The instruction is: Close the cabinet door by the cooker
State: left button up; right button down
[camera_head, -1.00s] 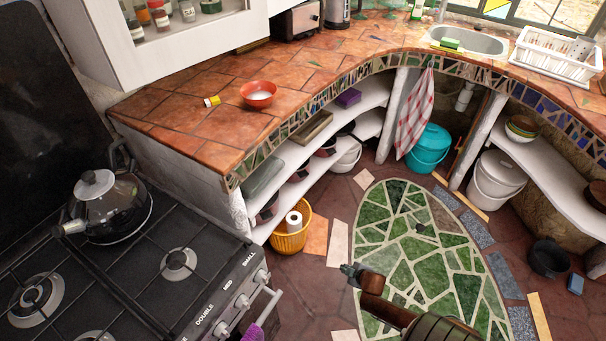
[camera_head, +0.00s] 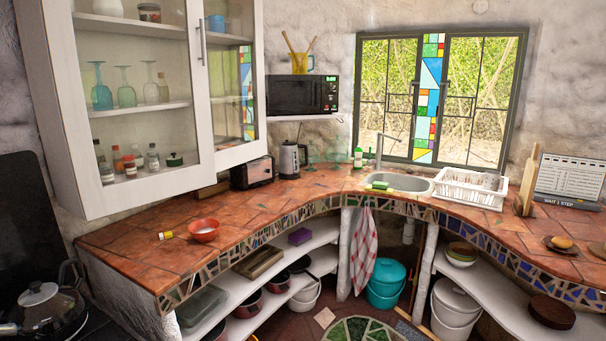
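The white wall cabinet with glass panes (camera_head: 140,198) hangs at the upper left, above the counter and near the cooker (camera_head: 95,328). Its left section shows shelves with glasses, jars and small bottles. The right glass door (camera_head: 260,60) has a vertical metal handle (camera_head: 203,42) on its left edge, and coloured window panes show in its glass. I see no clear gap at the doors and cannot tell from this angle whether one stands ajar. Neither of my grippers is in view.
A black kettle (camera_head: 45,308) stands on the cooker. A microwave (camera_head: 303,95) sits right of the cabinet.

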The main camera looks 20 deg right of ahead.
aim_at(97, 202)
jog(key=z, duration=1.25)
jog(key=i, duration=0.8)
jog(key=u, duration=0.45)
jog(key=i, duration=0.65)
jog(key=u, duration=0.6)
